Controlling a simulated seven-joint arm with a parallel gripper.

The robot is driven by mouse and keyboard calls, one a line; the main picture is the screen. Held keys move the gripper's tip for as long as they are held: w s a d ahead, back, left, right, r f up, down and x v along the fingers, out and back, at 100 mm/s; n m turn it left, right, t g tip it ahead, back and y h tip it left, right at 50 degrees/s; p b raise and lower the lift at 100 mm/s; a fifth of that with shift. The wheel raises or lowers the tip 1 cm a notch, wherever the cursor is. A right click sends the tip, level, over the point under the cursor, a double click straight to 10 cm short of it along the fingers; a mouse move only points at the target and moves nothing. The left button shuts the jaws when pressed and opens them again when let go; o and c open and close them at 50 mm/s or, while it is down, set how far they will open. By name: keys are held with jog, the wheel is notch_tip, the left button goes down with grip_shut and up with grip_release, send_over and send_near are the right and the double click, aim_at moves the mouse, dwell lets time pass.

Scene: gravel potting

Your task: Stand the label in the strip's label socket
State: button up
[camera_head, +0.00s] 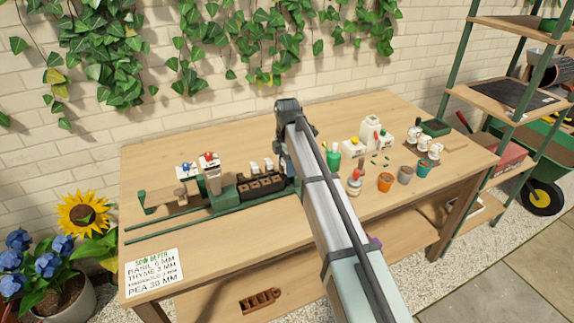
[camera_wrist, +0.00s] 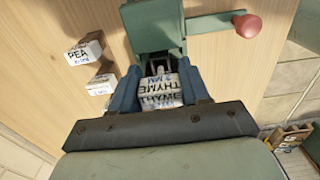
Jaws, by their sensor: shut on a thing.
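In the wrist view, my gripper (camera_wrist: 157,76) is shut on a white label (camera_wrist: 160,92) lettered THYME, held between its two blue fingers. The label's far end lies close to a green fixture (camera_wrist: 155,30); I cannot tell if they touch. In the head view, my arm hides the fingers and the held label. The dark-celled strip (camera_head: 262,186) lies on the bench just left of my arm. Its label socket cannot be made out.
A label marked PEA (camera_wrist: 84,51) and another white label (camera_wrist: 101,84) stand left of my gripper. A red knob (camera_wrist: 247,26) sticks out from the green fixture. Pots (camera_head: 386,182) and bottles (camera_head: 370,130) stand to the right on the bench (camera_head: 205,255). The bench front is mostly clear.

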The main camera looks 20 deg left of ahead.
jog(key=shift+f, duration=1.7)
dwell(1.0)
jog(key=o, duration=1)
jog(key=shift+c, duration=0.2)
jog(key=shift+o, duration=0.4)
jog(key=o, duration=0.3)
jog(key=shift+r, duration=3.5)
